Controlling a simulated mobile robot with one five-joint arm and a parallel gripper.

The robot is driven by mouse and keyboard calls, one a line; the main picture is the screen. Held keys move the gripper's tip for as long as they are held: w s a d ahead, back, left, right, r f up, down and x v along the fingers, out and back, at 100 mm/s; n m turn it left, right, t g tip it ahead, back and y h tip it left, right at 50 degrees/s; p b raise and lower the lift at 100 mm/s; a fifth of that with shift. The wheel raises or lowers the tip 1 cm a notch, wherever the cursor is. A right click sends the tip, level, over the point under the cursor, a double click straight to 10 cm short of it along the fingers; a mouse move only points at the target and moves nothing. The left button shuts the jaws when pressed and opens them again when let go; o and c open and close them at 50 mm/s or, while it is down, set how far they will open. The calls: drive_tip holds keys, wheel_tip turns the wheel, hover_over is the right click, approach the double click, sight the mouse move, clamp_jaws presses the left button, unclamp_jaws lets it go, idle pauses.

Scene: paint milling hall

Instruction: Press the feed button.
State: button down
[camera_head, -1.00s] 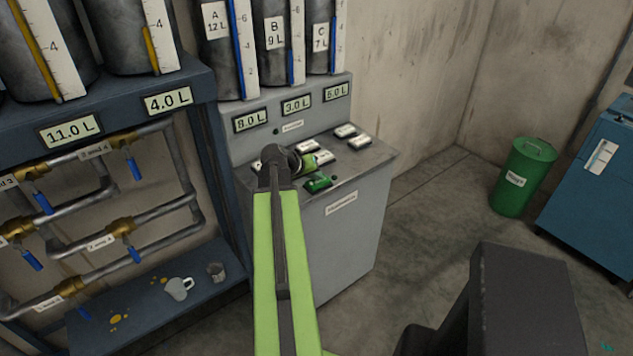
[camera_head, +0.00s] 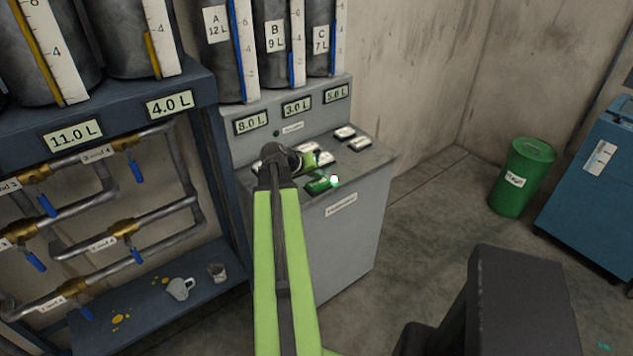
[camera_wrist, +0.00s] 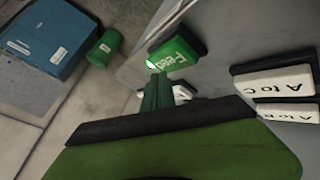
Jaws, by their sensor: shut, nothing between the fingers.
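The green feed button (camera_head: 318,186) is on the sloped top of the grey console, near its front edge. It also shows in the wrist view (camera_wrist: 177,53), where its label reads "Feed". A small lamp (camera_head: 334,180) beside it glows bright white; the same glow shows in the wrist view (camera_wrist: 152,65). My gripper (camera_head: 312,160) is over the console top, just behind the feed button in the head view. In the wrist view the shut green fingers (camera_wrist: 157,90) end close to the lamp and the button's edge. I cannot tell whether they touch the button.
Several white buttons sit nearby, including "A to C" (camera_wrist: 272,84). The grey console (camera_head: 335,240) has volume displays below tanks A, B and C. A pipe rack with blue-handled valves (camera_head: 135,170) stands left.

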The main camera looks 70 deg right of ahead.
sight(316, 184)
wheel_tip(316, 184, up, 5)
drive_tip(key=p, duration=0.4)
drive_tip(key=shift+r+p, duration=0.2)
drive_tip(key=shift+p, duration=0.1)
